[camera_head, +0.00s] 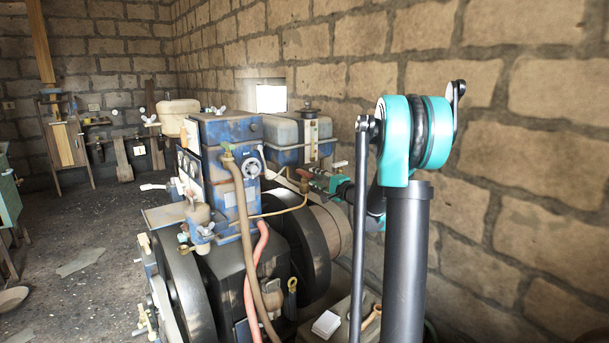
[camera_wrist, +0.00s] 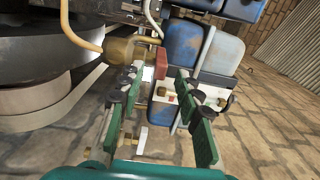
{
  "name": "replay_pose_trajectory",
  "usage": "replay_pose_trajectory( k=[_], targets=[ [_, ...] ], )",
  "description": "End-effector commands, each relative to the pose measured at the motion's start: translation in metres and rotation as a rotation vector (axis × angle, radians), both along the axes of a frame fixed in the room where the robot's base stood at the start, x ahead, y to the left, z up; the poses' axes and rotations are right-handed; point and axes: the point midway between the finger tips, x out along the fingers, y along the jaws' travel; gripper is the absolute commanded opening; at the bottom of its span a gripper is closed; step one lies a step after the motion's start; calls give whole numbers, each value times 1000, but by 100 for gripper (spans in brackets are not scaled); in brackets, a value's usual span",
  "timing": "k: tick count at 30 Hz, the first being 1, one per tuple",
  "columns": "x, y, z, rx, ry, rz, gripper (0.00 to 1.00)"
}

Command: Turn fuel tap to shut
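The fuel tap shows in the wrist view as a brass body (camera_wrist: 120,48) with a red handle (camera_wrist: 161,62). A curved copper pipe (camera_wrist: 82,38) joins the brass body. My gripper (camera_wrist: 159,76) is open, with its green-padded fingers on either side of the red handle near the fingertips. A gap shows between the handle and the right finger; contact with the left finger is unclear. In the head view my gripper (camera_head: 318,181) reaches in from the right at the tap (camera_head: 304,173), below the blue tank (camera_head: 284,133). The tap is small there and partly hidden.
The blue engine (camera_head: 228,165) stands left of my gripper, with a dark flywheel (camera_head: 312,250) below the tap. A stone wall (camera_head: 500,190) runs close along the right. A red hose (camera_head: 257,265) hangs at the engine's front. Open floor (camera_head: 80,215) lies to the left.

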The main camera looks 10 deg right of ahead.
Motion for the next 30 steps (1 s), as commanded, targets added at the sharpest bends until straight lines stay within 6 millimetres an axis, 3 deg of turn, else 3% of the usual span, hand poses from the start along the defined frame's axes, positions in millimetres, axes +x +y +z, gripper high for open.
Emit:
replay_pose_trajectory(
  k=[6,12,24,30],
  targets=[
    [36,22,0,0,0,3,34],
    [55,32,0,0,0,1,34],
    [61,36,0,0,0,0,34],
    [61,36,0,0,0,0,11]
  ],
)
